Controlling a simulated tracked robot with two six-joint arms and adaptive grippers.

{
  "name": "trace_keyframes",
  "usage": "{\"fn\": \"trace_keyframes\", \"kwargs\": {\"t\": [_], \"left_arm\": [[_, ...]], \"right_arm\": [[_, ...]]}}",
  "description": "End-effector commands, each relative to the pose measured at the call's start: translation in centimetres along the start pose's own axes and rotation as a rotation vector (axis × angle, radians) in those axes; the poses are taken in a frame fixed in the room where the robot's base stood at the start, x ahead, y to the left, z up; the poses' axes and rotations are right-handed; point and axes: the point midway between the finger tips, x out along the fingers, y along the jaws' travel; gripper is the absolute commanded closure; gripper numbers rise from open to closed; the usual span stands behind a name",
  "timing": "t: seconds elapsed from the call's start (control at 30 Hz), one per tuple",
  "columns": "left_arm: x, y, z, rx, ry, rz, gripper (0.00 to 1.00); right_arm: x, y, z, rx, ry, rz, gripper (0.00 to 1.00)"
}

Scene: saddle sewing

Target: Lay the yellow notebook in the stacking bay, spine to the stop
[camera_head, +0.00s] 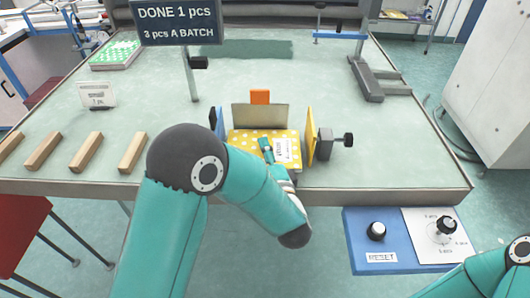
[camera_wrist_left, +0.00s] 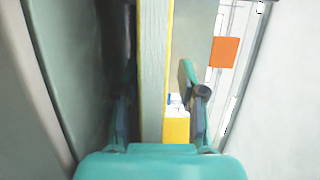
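The yellow notebook (camera_head: 247,135) has white dots and a white label, and lies cover up in the stacking bay at the table's front edge. The bay shows an upright grey back plate (camera_head: 260,116), a blue left guide (camera_head: 216,120) and a yellow right guide (camera_head: 310,133). My left gripper (camera_head: 268,150) is at the notebook's near part, one finger over the cover. In the left wrist view the fingers (camera_wrist_left: 158,100) lie either side of a pale, yellow-edged strip; contact is unclear. The notebook's spine cannot be made out. My right gripper is out of view.
Several wooden blocks (camera_head: 88,149) lie at left. A green dotted book (camera_head: 117,54) lies at the back left. A black-knobbed clamp (camera_head: 324,144) stands right of the bay. A sign (camera_head: 177,22) reads "DONE 1 pcs". A blue control panel (camera_head: 371,254) is at front right. The table's right side is mostly clear.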

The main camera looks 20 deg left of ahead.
Motion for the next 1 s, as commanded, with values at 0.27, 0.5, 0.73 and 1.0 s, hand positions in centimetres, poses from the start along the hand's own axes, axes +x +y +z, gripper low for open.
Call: {"fn": "trace_keyframes", "kwargs": {"t": [0.27,0.5,0.73,1.0], "left_arm": [[-0.1,0.5,-0.1,0.007,0.003,0.012,0.55],[-0.2,0.8,-0.1,0.008,0.004,0.014,0.55],[-0.4,1.0,0.0,0.010,0.005,0.017,0.55],[-1.7,1.2,0.3,0.014,0.005,0.020,0.55]], "right_arm": [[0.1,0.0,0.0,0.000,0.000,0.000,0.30],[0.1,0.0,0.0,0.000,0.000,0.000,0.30],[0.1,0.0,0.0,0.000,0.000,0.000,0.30],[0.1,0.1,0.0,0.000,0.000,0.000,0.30]]}}
